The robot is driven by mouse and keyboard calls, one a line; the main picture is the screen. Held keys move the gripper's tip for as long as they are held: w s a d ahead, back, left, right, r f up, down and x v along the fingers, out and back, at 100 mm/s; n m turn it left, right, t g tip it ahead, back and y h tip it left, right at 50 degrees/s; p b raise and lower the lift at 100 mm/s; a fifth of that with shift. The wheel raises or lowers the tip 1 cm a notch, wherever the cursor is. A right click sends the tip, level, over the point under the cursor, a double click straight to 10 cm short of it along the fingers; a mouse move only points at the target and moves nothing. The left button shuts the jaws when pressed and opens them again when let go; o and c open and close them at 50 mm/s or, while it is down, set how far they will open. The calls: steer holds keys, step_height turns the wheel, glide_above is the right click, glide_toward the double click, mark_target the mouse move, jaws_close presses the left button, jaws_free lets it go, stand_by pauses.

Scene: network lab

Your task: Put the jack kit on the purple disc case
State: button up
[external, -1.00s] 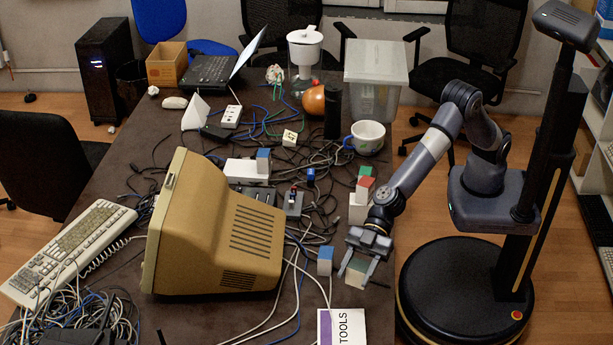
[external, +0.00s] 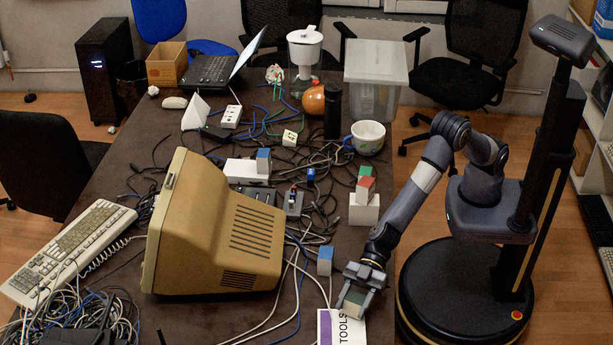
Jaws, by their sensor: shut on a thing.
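My gripper (external: 357,290) is shut on a small box-shaped block with a greenish top and pale sides, which I take to be the jack kit (external: 352,304). The fingers hide part of it. A white case with a purple stripe (external: 325,326) and the word TOOLS lies at the near edge of the table; I take it to be the purple disc case. The held block is over or just behind its far right corner and covers part of it. I cannot tell whether they touch.
A beige monitor (external: 225,235) stands left of the case, with loose cables between. A small blue-topped block (external: 325,260) is just behind. Farther back, a red-and-green block stack stands on a white box (external: 364,212). A mug (external: 367,137) stands beyond.

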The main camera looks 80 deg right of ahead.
steer(key=shift+f, duration=0.15)
steer(key=shift+f, duration=0.15)
steer(key=o, duration=1)
steer(key=shift+o, duration=0.2)
steer(key=shift+r, duration=0.25)
steer(key=v, duration=1.2)
steer(key=shift+f, duration=0.15)
